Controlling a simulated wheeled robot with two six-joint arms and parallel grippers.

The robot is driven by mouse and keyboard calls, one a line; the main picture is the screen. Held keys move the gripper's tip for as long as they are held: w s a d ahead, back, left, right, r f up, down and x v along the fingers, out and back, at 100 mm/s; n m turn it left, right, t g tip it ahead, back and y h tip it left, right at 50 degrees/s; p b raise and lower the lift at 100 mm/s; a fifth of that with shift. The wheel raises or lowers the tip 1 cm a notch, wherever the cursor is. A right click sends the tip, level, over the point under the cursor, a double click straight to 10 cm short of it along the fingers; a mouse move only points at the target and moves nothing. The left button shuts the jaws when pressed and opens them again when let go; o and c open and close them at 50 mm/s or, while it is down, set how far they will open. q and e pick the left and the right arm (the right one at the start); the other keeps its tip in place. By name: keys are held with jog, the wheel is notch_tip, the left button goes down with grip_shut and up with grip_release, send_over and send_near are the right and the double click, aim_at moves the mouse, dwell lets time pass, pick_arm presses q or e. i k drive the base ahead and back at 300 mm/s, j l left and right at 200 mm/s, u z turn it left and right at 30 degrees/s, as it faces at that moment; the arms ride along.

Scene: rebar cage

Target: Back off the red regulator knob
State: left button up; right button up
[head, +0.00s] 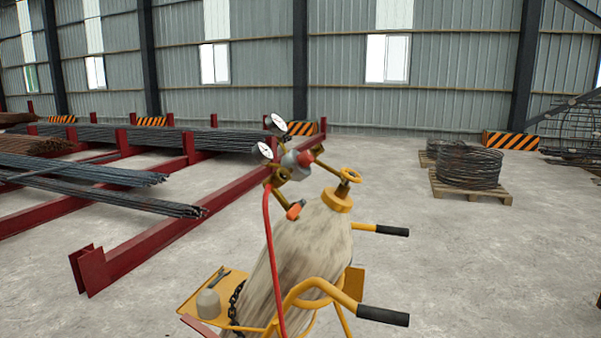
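The red regulator knob (305,159) sits on the front of a grey regulator body (290,165) near the middle of the head view. Two round white gauges stand up beside it, an upper gauge (278,122) and a lower gauge (265,151). The regulator is joined to the brass top of a tilted, worn pale gas cylinder (300,255). A yellow valve handwheel (350,175) is at the right of the regulator. An orange-tipped fitting (295,210) is below the knob. A red hose (271,250) hangs down from the regulator. Neither of my grippers is in view.
The cylinder leans in a yellow cart with black-gripped handles (383,316); its side shelf (205,288) holds a pale cap (208,304) and wrench. Red racks with steel bars (130,205) stand left. Wire coils (468,166) sit on a pallet at right.

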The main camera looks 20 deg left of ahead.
aim_at(306, 159)
jog(key=i+l+u, duration=0.1)
jog(key=i+l, duration=0.25)
jog(key=i+l+u, duration=0.15)
jog(key=i+l, duration=0.15)
jog(key=l, duration=0.2)
jog(key=i+l+u, duration=0.1)
jog(key=i+l, duration=0.15)
jog(key=l, duration=0.2)
